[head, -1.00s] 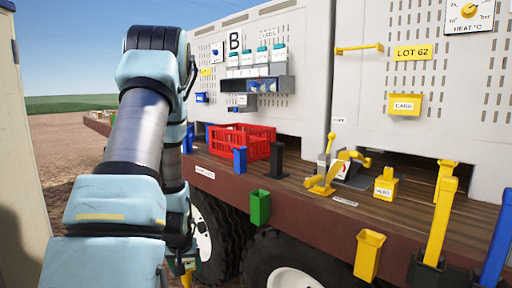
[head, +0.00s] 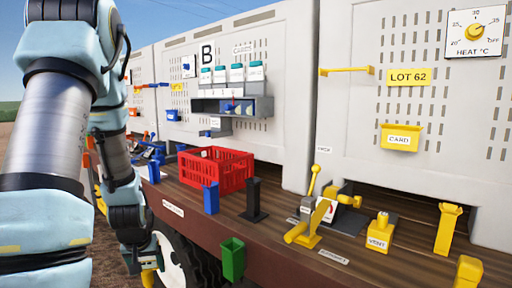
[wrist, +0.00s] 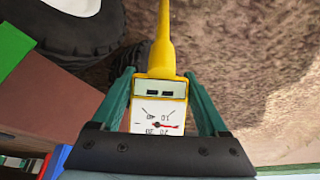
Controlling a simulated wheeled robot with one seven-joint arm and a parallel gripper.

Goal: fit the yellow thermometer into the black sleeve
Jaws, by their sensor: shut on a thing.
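The yellow thermometer (wrist: 160,88) is held between the two green fingers of my gripper (wrist: 160,76) in the wrist view. Its white dial face and small display show, and its yellow stem points away from my gripper, over brown ground. In the head view only a bit of yellow (head: 148,277) shows below my arm at the bottom left; my fingers cannot be made out there. The black sleeve (head: 254,199) stands upright on a flat black base on the wooden deck, right of the blue holder. Its inside cannot be seen. My gripper is low and left of it, apart from it.
A red crate (head: 217,170) stands behind the blue holder (head: 211,198) and sleeve. A green holder (head: 232,259) hangs at the deck edge. A yellow lever device (head: 312,222) stands right of the sleeve. A wheel (wrist: 75,28) is close to my gripper in the wrist view.

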